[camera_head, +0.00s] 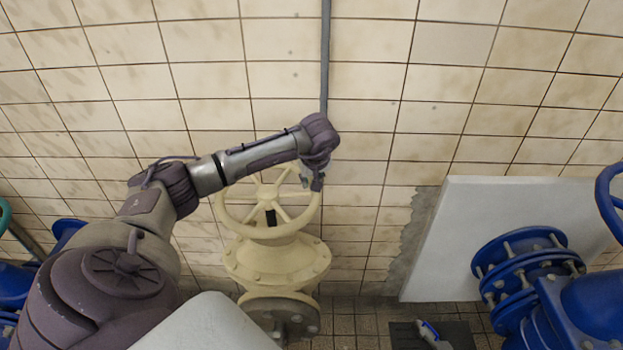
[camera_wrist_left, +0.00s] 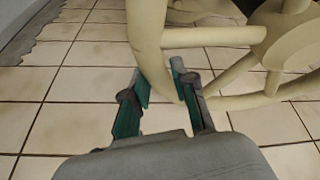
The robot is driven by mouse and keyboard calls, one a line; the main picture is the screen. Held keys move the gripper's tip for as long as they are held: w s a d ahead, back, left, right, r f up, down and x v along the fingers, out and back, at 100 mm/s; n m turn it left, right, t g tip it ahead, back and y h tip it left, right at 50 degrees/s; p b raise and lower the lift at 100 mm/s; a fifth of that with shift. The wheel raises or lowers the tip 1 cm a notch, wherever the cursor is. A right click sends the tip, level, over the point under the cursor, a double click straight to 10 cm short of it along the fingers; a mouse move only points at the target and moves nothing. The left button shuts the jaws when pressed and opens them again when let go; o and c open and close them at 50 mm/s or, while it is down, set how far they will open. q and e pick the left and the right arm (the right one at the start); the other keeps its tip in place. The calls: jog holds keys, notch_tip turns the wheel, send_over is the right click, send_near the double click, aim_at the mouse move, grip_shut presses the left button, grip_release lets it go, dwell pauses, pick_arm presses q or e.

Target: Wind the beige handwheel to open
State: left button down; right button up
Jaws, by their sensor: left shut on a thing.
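The beige handwheel (camera_head: 268,200) is a spoked wheel on top of a beige valve body (camera_head: 277,262) in front of the tiled wall. My left arm reaches across above it from the left. My left gripper (camera_head: 318,178) is at the right side of the wheel's rim. In the left wrist view, the handwheel (camera_wrist_left: 148,45) fills the upper part, and its rim passes between the two green-padded fingers of my left gripper (camera_wrist_left: 160,88). The gripper is shut on the rim. My arm hides part of the wheel's upper rim. My right gripper is not in view.
A thin grey pipe (camera_head: 326,60) runs down the wall above the wheel. A pale slab (camera_head: 460,230) and blue flanged pipework (camera_head: 525,265) stand at the right. A small blue and grey object (camera_head: 432,333) is over a dark patch on the floor. More blue parts are at the left edge.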

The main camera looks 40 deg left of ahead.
aim_at(292, 165)
pick_arm(q)
jog(key=shift+w+a+n+b, duration=0.45)
jog(key=shift+a+n+b, duration=0.1)
jog(key=shift+a+n, duration=0.35)
jog(key=a+n+g, duration=0.1)
jog(key=a+n, duration=0.2)
jog(key=a+n+g+y+b, duration=0.1)
jog(key=a+n, duration=0.2)
jog(key=shift+w+a+r+g, duration=0.1)
jog(key=shift+w+a+g, duration=0.05)
jog(key=shift+g, duration=0.25)
jog(key=s+a+n, duration=0.1)
jog(key=a+n, duration=0.1)
jog(key=s+a+n+g, duration=0.1)
jog(key=n, duration=0.1)
jog(key=s+a+n+g, duration=0.1)
jog(key=a+n, duration=0.1)
jog(key=shift+a+h, duration=0.3)
jog(key=shift+a, duration=0.05)
jog(key=shift+s+a+n+g+h, duration=0.3)
jog(key=shift+s+a+n, duration=0.3)
jog(key=shift+n, duration=0.3)
jog(key=shift+s+a+n+g+h, duration=0.2)
jog(key=shift+s+a+n+g, duration=0.2)
jog(key=shift+s+n, duration=0.4)
jog(key=c, duration=0.9)
grip_release()
jog(key=shift+a, duration=0.1)
